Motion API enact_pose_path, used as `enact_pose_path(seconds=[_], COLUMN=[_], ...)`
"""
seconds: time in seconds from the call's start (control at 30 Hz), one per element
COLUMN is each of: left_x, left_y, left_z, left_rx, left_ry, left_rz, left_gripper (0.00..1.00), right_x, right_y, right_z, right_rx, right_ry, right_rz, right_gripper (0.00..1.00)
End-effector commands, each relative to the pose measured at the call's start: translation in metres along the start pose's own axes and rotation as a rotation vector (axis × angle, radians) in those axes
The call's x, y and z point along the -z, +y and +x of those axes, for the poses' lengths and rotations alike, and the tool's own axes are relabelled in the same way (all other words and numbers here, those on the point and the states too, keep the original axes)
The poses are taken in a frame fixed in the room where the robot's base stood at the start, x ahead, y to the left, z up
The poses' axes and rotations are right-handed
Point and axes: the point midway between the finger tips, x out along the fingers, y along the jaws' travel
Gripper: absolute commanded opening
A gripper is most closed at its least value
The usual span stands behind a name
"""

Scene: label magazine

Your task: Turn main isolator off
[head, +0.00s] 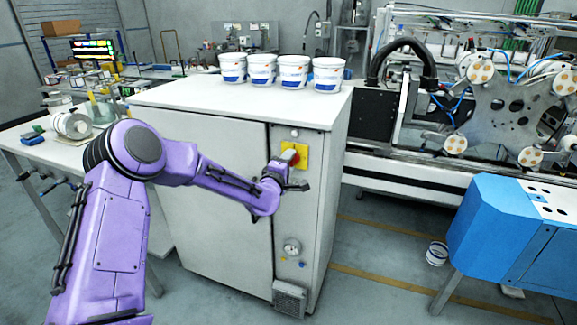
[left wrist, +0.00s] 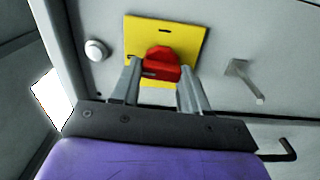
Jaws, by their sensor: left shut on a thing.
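The main isolator is a red rotary handle (left wrist: 161,64) on a yellow plate (left wrist: 190,35), fixed to the front of a white cabinet. In the head view the yellow plate (head: 302,154) shows on the upper part of the cabinet's narrow panel, with the red handle (head: 290,156) partly hidden by my gripper. My left gripper (left wrist: 157,75) is at the plate, its two fingers on either side of the red handle and shut on it. In the head view the left gripper (head: 284,168) reaches the panel from the left. My right gripper is not in view.
The white cabinet (head: 215,200) carries several white tubs (head: 262,70) on top. A round gauge (head: 292,247) sits lower on the panel. A grey lever-like fitting (left wrist: 245,82) and a white round knob (left wrist: 96,50) flank the plate.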

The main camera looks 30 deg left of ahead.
Motion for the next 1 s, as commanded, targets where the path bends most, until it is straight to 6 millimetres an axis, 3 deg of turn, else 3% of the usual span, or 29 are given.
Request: enact_pose_path(seconds=[0.7, 0.73, 0.77, 0.8, 1.0], left_x=[0.0005, 0.0005, 0.0005, 0.0004, 0.0002], left_y=[-0.0009, -0.0009, -0.0009, -0.0009, -0.0007], left_z=[-0.0002, -0.0002, -0.0002, -0.0002, -0.0001], left_rx=[0.001, 0.001, 0.001, 0.001, 0.001], left_ry=[0.002, 0.002, 0.002, 0.001, 0.001], left_rz=[-0.069, -0.069, -0.069, -0.068, -0.067], left_gripper=[0.14, 0.54, 0.64, 0.7, 0.7], right_x=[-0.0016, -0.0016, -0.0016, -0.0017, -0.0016], right_y=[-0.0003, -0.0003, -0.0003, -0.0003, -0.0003], right_z=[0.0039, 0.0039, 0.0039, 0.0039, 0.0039], right_rx=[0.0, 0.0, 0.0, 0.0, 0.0], right_ry=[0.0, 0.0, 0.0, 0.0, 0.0], right_rz=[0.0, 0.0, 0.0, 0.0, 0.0], right_gripper=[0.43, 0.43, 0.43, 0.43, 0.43])
